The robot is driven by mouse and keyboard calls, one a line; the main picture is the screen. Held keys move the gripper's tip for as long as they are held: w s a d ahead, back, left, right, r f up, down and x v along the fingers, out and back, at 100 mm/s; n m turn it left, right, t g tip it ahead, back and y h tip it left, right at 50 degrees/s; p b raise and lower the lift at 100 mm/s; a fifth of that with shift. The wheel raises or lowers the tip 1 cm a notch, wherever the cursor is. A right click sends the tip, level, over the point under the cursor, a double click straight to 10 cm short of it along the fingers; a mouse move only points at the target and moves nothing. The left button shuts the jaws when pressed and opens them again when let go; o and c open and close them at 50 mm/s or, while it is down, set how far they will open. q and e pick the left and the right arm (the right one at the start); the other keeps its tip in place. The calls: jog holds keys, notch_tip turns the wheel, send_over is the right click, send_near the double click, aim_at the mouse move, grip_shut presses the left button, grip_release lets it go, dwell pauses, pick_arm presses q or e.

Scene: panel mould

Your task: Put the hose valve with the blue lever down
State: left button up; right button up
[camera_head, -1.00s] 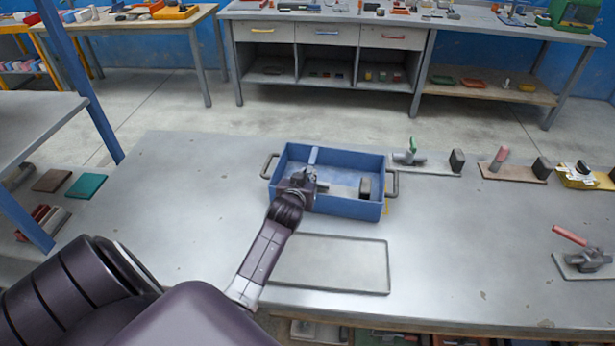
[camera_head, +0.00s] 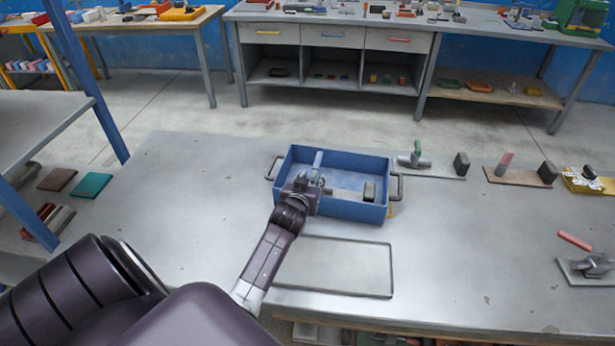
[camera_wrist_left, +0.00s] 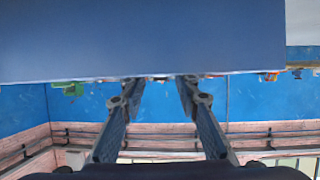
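The hose valve with the blue lever (camera_head: 318,159) is inside the blue bin (camera_head: 345,209) on the metal table. Its lever sticks up towards the far wall of the bin, and its lower part is largely hidden by my gripper. My left gripper (camera_head: 316,179) is low over the left half of the bin, close to the valve; whether it touches it I cannot tell. In the left wrist view the two fingers (camera_wrist_left: 158,88) stand apart with no object visible between them. A plain blue surface fills the top of that view. My right gripper is out of view.
An empty shallow tray (camera_head: 340,266) lies in front of the bin. A green-lever valve (camera_head: 416,155), a pink-handled piece (camera_head: 505,160) and a red-lever valve (camera_head: 590,262) are to the right. The table's left part is clear.

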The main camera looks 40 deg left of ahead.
pick_arm(q)
jog(key=v, duration=1.1)
jog(key=shift+s+b, duration=0.2)
jog(key=shift+b, duration=0.1)
jog(key=shift+d+r, duration=0.1)
jog(key=shift+r, duration=0.05)
